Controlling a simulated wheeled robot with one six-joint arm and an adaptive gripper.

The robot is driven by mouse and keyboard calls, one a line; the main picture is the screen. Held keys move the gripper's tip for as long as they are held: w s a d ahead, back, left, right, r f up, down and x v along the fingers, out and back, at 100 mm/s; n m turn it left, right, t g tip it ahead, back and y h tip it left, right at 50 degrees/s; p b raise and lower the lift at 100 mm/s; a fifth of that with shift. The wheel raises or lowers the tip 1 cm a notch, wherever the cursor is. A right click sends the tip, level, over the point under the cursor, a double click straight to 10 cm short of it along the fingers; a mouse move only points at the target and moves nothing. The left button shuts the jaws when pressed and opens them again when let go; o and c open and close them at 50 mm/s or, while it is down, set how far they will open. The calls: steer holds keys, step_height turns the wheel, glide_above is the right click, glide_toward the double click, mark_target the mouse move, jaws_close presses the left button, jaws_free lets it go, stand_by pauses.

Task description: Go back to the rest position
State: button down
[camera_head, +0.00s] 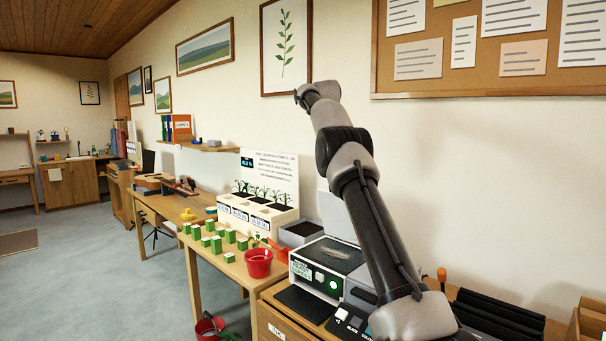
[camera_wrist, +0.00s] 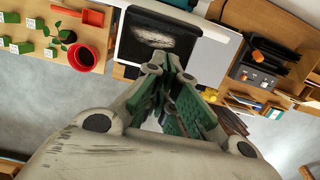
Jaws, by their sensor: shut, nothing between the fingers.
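My gripper (camera_wrist: 174,78) shows in the wrist view with its green-padded fingers drawn together and nothing between them. It hangs over the front of the white machine (camera_wrist: 213,36) with a dark top. In the head view my arm rises from the lower right and leans up and left towards the wall. I cannot make out the fingers there. The white machine (camera_head: 318,272) with a green light stands on the bench beneath my arm.
A red pot (camera_head: 258,263), several green-and-white blocks (camera_head: 229,257) and a planter box (camera_head: 258,214) stand on the wooden table left of the machine. Another red pot (camera_head: 208,326) is on the floor. The left floor is open.

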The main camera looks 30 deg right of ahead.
step_height(320, 180, down, 8)
steer(key=w+m, duration=0.2)
steer(key=m, duration=0.8)
steer(key=s+a+m, duration=0.3)
steer(key=s+m, duration=0.1)
steer(key=s+a+m+t, duration=0.1)
steer(key=s+a, duration=0.5)
steer(key=s, duration=0.9)
steer(key=s+a+f+m+t+y, duration=0.1)
steer(key=s+a+m, duration=0.3)
steer(key=s, duration=1)
steer(key=s+a+m+t, duration=0.1)
steer(key=s+a+m, duration=0.2)
steer(key=s+a, duration=0.4)
steer(key=s, duration=0.8)
steer(key=shift+s+a+f+t+y, duration=0.3)
steer(key=shift+t+y, duration=0.1)
